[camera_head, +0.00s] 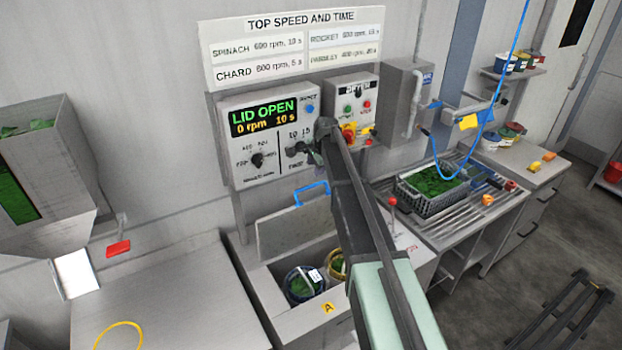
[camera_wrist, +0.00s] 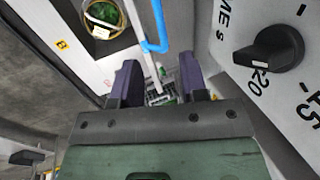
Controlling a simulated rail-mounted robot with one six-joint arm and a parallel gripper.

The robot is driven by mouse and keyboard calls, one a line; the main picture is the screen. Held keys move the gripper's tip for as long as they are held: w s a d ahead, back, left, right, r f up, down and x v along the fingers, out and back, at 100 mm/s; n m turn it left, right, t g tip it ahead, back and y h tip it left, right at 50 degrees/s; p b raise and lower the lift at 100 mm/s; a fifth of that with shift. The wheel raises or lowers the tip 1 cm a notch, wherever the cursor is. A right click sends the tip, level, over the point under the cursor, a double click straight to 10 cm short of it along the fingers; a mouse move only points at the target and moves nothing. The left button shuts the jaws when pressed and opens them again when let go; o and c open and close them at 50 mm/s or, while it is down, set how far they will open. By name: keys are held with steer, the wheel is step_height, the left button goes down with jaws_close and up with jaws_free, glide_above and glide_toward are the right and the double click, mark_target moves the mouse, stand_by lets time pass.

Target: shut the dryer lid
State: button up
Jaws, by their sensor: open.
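The dryer lid (camera_head: 292,230) is a grey panel standing raised at the back of the dryer (camera_head: 300,318). Its blue handle (camera_head: 311,190) is at the upper edge and also shows in the wrist view (camera_wrist: 152,32). The dryer's mouth is uncovered, with baskets of greens inside, one blue-rimmed (camera_head: 303,284). My gripper (camera_wrist: 160,88) is open and empty. In the head view its end is in front of the control panel, above the handle and close to the time knob (camera_wrist: 275,55). My arm hides part of the dryer's right side.
The control panel (camera_head: 265,165) reads "LID OPEN, 0 rpm, 10 s". A second panel with buttons (camera_head: 350,97) is beside it. A crate of greens (camera_head: 409,199) stands on the rack at right.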

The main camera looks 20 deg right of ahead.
mark_target(310, 186)
steer(key=b+x, duration=1)
steer(key=x, duration=0.1)
steer(key=shift+s+f, duration=0.1)
steer(key=shift+s, duration=0.05)
jaws_close()
